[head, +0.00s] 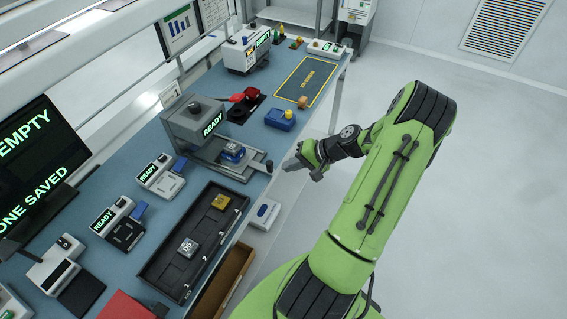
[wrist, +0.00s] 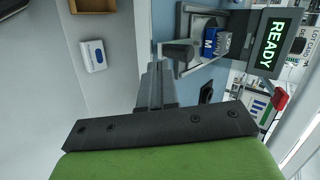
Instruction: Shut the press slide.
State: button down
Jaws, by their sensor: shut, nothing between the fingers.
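The press (head: 195,122) is a grey machine with a lit READY sign; the sign also shows in the wrist view (wrist: 275,43). Its slide (head: 243,171) sticks out from under the press head toward the table's front edge. A blue and white block (head: 232,152) sits on the slide; it also shows in the wrist view (wrist: 216,40). A dark upright handle (head: 269,166) stands at the slide's outer end. My gripper (head: 288,165) is shut and empty, just outside the handle, beyond the table edge. I cannot tell whether it touches the handle.
A black tray (head: 163,271) with a grey and a yellow block lies left of the press. Small READY devices (head: 160,176) stand behind it.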

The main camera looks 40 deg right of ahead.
jog(key=shift+w+a+r, duration=0.15)
jog(key=shift+w+a, duration=0.55)
jog(key=shift+w, duration=0.25)
send_near(246, 158)
jog(key=w+a+f, duration=0.1)
jog(key=w+a, duration=0.1)
jog(key=w, duration=0.1)
jog(key=w+a+f, duration=0.1)
jog(key=shift+w+f+b, duration=0.2)
jog(key=shift+f+b, duration=0.1)
jog(key=shift+b, duration=0.05)
jog(key=shift+s, duration=0.15)
